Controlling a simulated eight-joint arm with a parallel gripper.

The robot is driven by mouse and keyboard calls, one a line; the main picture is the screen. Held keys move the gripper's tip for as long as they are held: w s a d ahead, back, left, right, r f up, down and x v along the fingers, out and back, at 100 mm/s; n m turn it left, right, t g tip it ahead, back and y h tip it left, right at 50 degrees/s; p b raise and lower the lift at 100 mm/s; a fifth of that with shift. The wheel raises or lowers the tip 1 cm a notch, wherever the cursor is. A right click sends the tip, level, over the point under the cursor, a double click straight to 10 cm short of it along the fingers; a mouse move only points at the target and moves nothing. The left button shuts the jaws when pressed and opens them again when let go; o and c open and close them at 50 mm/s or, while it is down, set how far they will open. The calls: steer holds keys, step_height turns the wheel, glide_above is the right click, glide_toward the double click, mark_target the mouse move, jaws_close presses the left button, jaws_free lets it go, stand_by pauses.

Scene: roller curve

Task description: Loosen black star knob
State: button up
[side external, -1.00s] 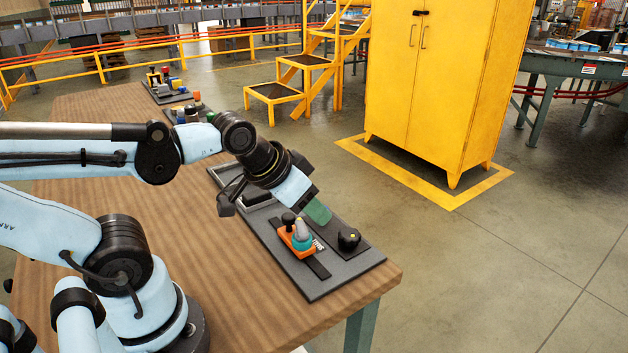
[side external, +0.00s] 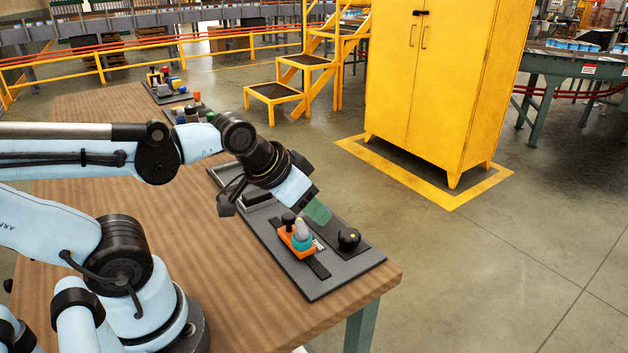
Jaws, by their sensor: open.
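The black star knob (side external: 349,238) has a small yellow mark on top and sits on the right part of the dark grey board (side external: 345,278) near the table's front right corner. My gripper (side external: 318,212) is open, above the board, up and to the left of the knob and apart from it. One greenish fingertip shows; the other finger is mostly hidden. An orange block (side external: 298,248) with a teal and grey knob (side external: 302,232) and a small black knob (side external: 289,219) stands on the board just left of the star knob.
The wooden table (side external: 200,250) is clear left of the board. Several small coloured parts (side external: 185,112) sit on other boards at the far end. A yellow cabinet (side external: 430,90) and yellow steps (side external: 300,75) stand on the floor beyond the table.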

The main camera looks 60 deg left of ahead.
steer(key=shift+o, duration=2.6)
steer(key=shift+w+r+m, duration=0.15)
steer(key=shift+w+m, duration=0.05)
steer(key=shift+m, duration=0.2)
steer(key=shift+o, duration=0.4)
steer(key=shift+w+r+m+g, duration=0.3)
steer(key=shift+m+g, duration=0.1)
steer(key=shift+m, duration=0.2)
steer(key=m+g, duration=0.6)
steer(key=m, duration=1.3)
glide_above(349, 232)
steer(key=shift+m, duration=0.3)
step_height(349, 232, down, 12)
steer(key=shift+f, duration=0.1)
steer(key=c, duration=1.1)
